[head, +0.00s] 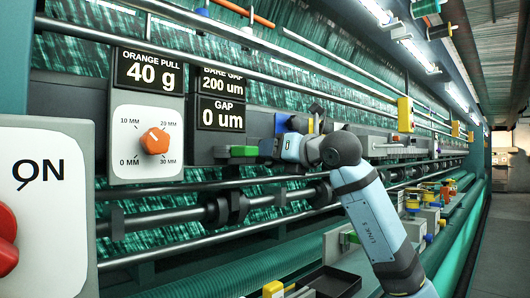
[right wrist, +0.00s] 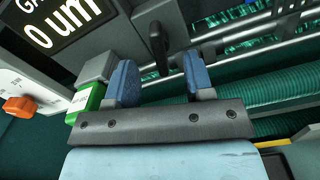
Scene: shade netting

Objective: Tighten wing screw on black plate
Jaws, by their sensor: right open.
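My right gripper (head: 272,148) reaches in from the lower right, in front of the machine's dark panel, in the head view. In the right wrist view it is open (right wrist: 158,65), with its two blue finger pads apart. A dark upright piece (right wrist: 158,45), which looks like the wing screw, shows between and beyond the fingertips. I cannot tell whether a finger touches it. Behind it is a dark grey plate (right wrist: 170,14), likely the black plate. In the head view the screw is hidden or too small to make out. My left gripper is not in view.
A green-ended block (head: 243,151) is close to the left of my right gripper; it also shows in the right wrist view (right wrist: 88,97). Horizontal rails (head: 230,205) run below. An orange dial (head: 155,141) and a display reading GAP 0 um (head: 221,114) are at left.

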